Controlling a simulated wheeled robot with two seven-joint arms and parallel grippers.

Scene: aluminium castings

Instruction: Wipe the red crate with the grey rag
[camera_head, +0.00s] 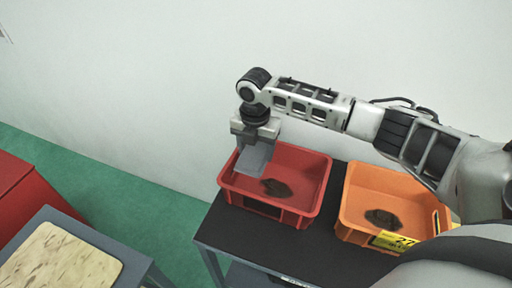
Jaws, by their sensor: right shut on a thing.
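The red crate (318,190) stands on the left part of a dark table, with a brown stain (276,187) on its floor. My right gripper (255,143) points down over the crate's left end. It is shut on the grey rag (254,160), which hangs below the fingers at the crate's left side. Whether the rag touches the crate floor cannot be told. The rag and gripper hide part of the crate's left wall. My left gripper is not in view.
An orange crate (370,176) with a brown patch (382,218) and a yellow label (394,240) stands to the right on the dark table (240,236). A mottled board (62,262) lies on another table at lower left. A red object (28,205) is at the far left. A white wall is behind.

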